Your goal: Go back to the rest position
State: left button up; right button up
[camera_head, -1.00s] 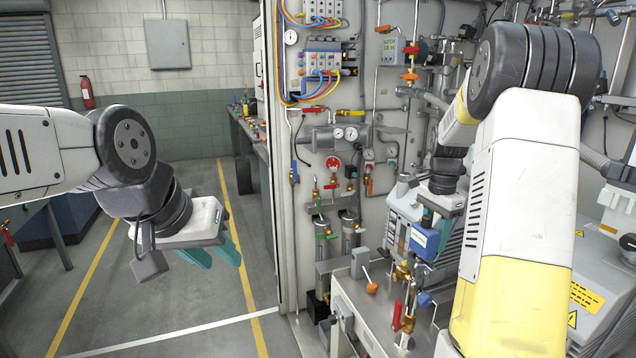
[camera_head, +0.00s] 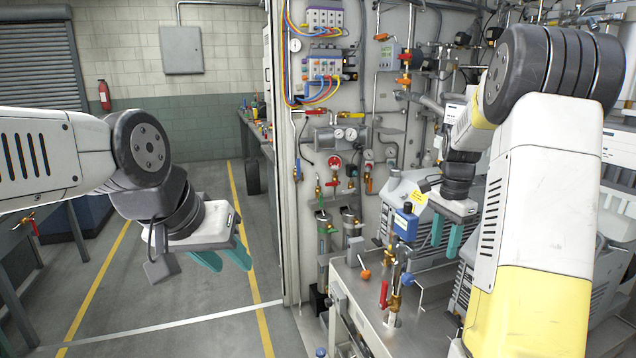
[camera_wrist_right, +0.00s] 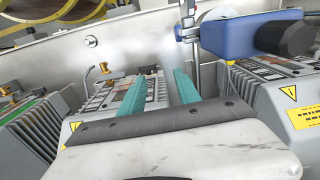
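My left gripper (camera_head: 224,262) hangs over the open floor at the left, its two teal fingers apart with nothing between them. My right gripper (camera_head: 445,238) is above the machine area at the right, just right of a blue valve device (camera_head: 406,224) with a yellow tag. In the right wrist view, the teal fingers (camera_wrist_right: 160,92) are apart with nothing held between them. The blue device (camera_wrist_right: 250,36) is beyond and to the right of the fingers there, apart from them.
A metal bench (camera_head: 362,318) with red-handled (camera_head: 384,294) and orange-knobbed (camera_head: 364,273) valves stands below the right arm. Grey pump units (camera_wrist_right: 270,100) lie under the right gripper. A panel of pipes and gauges (camera_head: 335,160) rises behind. The floor (camera_head: 170,290) at left is clear.

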jog(key=s+a+r+n+t+y, duration=0.1)
jog(key=s+a+r+n+t, duration=0.2)
jog(key=s+a+r+n, duration=0.6)
jog(key=s+a+r+n+t, duration=0.1)
jog(key=s+a+n, duration=0.1)
jog(key=s+a, duration=0.2)
jog(key=s+a+r+n+t+y, duration=0.1)
jog(key=s+a+n+t, duration=0.1)
jog(key=s, duration=0.8)
jog(key=shift+a+r+n, duration=0.35)
jog(key=shift+a+n, duration=0.35)
jog(key=shift+a, duration=0.4)
